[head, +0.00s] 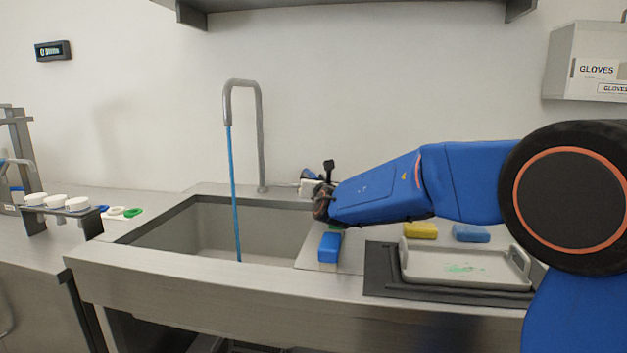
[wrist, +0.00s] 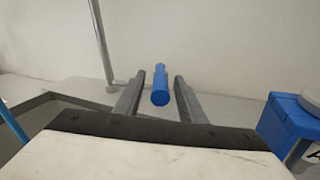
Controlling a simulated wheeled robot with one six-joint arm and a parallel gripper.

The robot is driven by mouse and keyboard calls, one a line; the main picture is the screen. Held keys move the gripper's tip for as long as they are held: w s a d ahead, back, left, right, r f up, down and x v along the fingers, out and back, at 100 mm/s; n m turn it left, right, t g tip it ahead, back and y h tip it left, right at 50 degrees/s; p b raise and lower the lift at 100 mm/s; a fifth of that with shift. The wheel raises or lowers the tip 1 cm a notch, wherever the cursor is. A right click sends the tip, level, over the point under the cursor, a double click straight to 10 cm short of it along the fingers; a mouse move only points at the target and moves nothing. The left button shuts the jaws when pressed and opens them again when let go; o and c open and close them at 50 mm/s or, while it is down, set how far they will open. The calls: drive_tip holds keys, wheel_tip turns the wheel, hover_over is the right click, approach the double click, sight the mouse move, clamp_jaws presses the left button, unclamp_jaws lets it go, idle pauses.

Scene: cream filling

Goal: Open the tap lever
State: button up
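The tap spout (head: 261,135) stands behind the sink and bends over it. A blue stream (head: 232,190) runs from its mouth down into the sink; part of the stream shows in the wrist view (wrist: 12,122). A blue handle (wrist: 160,88), which looks like the tap lever, sits right of the spout's foot. My gripper (wrist: 160,78) is open, with one finger on each side of this handle and gaps visible on both sides. In the head view my gripper (head: 312,190) is largely hidden by my own wrist, beside the spout's base.
The sink (head: 190,235) lies left of my arm. Yellow (head: 420,230) and blue (head: 471,233) sponges lie behind a grey tray (head: 460,270). A blue container (wrist: 285,125) stands right of my fingers.

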wheel_tip(320, 180, up, 10)
idle(0.6)
